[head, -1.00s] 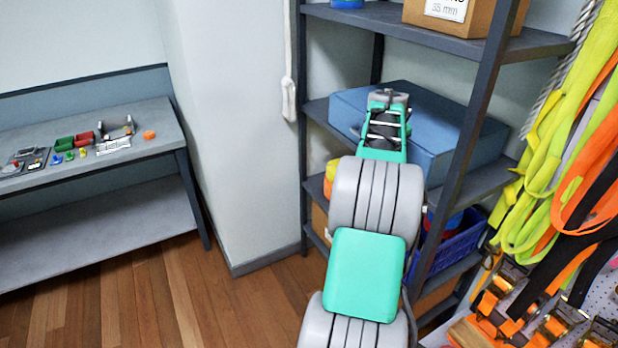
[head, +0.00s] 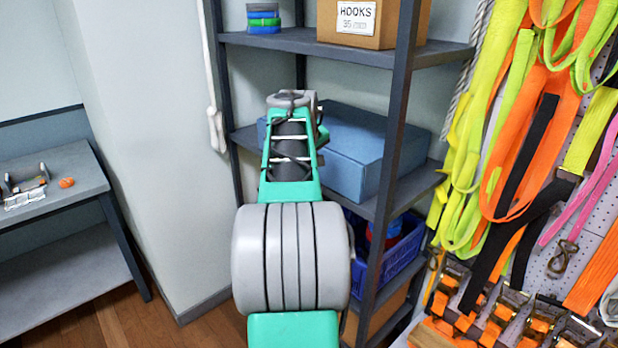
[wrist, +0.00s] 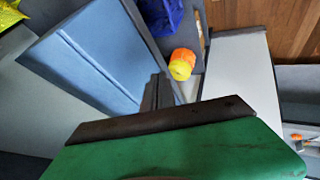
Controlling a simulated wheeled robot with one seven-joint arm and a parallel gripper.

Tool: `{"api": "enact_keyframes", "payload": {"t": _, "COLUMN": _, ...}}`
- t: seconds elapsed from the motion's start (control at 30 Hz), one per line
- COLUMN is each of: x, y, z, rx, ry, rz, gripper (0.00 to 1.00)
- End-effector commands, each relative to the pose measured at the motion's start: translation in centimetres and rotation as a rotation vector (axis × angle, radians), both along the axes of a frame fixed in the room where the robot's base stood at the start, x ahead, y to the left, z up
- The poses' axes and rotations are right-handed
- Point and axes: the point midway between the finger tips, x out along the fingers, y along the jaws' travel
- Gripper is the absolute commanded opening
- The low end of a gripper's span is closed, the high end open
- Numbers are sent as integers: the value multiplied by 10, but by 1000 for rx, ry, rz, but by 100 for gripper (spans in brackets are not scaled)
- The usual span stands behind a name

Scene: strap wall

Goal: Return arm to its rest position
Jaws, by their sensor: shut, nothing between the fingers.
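My arm reaches up the middle of the head view, with its grey and green links in front of the shelf rack (head: 395,120). The arm's far end, in front of the blue box (head: 355,160), is small, and the fingers cannot be made out there. In the wrist view my gripper (wrist: 178,120) shows as a dark edge on a green body along the bottom. It is shut and empty. The blue box (wrist: 100,60) lies beyond it at upper left, apart from it as far as I can tell.
Straps (head: 520,120) hang on the pegboard at right, with orange ratchets (head: 480,320) below. A cardboard hooks box (head: 345,22) is on the upper shelf and a blue crate (head: 390,255) lower. A grey workbench (head: 75,165) is at left. An orange-yellow roll (wrist: 182,64) shows in the wrist view.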

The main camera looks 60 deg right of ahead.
Motion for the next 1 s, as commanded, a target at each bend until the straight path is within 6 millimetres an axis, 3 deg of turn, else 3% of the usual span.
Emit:
{"api": "enact_keyframes", "payload": {"t": 0.2, "x": -7, "y": 18, "z": 24, "rx": 1, "ry": 1, "rz": 2, "gripper": 0}}
{"api": "enact_keyframes", "payload": {"t": 0.37, "x": -9, "y": 20, "z": 27, "rx": 12, "ry": -16, "rz": -24, "gripper": 0}}
{"api": "enact_keyframes", "payload": {"t": 0.5, "x": -6, "y": 20, "z": 26, "rx": 68, "ry": -139, "rz": -192, "gripper": 0}}
{"api": "enact_keyframes", "payload": {"t": 0.63, "x": -16, "y": 50, "z": -58, "rx": 243, "ry": -137, "rz": -347, "gripper": 0}}
{"api": "enact_keyframes", "payload": {"t": 0.77, "x": -45, "y": 109, "z": -129, "rx": 391, "ry": -87, "rz": -454, "gripper": 0}}
{"api": "enact_keyframes", "payload": {"t": 0.9, "x": -56, "y": 215, "z": -177, "rx": 501, "ry": -7, "rz": -410, "gripper": 0}}
{"api": "enact_keyframes", "payload": {"t": 1.0, "x": -62, "y": 291, "z": -197, "rx": 535, "ry": 60, "rz": -284, "gripper": 0}}
